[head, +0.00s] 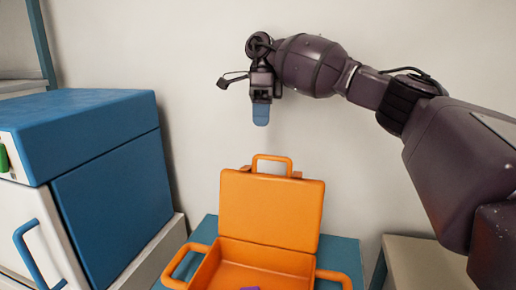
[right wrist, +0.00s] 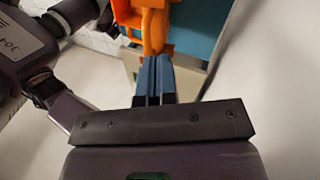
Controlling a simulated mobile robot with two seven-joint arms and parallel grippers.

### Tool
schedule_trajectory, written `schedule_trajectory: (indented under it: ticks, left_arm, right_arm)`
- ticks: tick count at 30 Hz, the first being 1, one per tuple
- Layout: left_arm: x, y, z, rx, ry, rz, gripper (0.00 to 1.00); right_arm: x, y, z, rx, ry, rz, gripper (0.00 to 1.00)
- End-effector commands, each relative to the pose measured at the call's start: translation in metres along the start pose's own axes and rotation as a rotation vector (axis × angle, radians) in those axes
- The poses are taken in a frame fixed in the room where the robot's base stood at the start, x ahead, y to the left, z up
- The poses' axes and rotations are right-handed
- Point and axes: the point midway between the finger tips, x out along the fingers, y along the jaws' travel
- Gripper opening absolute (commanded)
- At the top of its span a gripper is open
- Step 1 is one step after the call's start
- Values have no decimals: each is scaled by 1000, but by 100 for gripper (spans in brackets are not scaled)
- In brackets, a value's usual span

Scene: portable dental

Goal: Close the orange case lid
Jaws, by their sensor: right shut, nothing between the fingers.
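The orange case stands open on a blue-topped table, with its lid (head: 270,210) raised upright at the back and a handle at the lid's top. The case's lower part (head: 265,258) faces me, with a small purple thing inside. My right gripper (head: 261,115) points down above the lid handle, apart from it in the head view, with its blue fingers together and empty. In the right wrist view, my right gripper (right wrist: 154,65) shows its blue fingers closed, with orange case parts (right wrist: 152,25) beyond the tips. My left gripper is not in view.
A blue and white cabinet (head: 105,180) stands on the left, close to the table (head: 342,252). A beige surface (head: 425,262) is at the right. A plain wall (head: 200,60) is behind the case. The space above the lid is otherwise clear.

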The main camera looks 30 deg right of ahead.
Motion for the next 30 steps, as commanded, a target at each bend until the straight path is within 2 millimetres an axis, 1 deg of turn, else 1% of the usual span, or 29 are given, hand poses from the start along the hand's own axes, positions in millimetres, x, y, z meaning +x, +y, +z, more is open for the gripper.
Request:
schedule_trajectory:
  ticks: [1, 5, 9, 15, 20, 30]
  left_arm:
    - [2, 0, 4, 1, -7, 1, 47]
    - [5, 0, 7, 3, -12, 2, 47]
    - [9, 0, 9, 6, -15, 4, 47]
    - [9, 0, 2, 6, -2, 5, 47]
    - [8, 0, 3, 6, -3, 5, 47]
    - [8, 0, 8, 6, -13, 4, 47]
  right_arm:
    - [11, -4, 1, -1, 5, 7, 0]
    - [25, -4, 0, 2, 4, 4, 0]
    - [44, -3, 0, 0, 4, 5, 0]
    - [60, 0, -1, 2, 1, -1, 0]
    - [66, 0, 0, 1, -1, -2, 0]
    - [66, 0, 0, 1, -1, -2, 0]
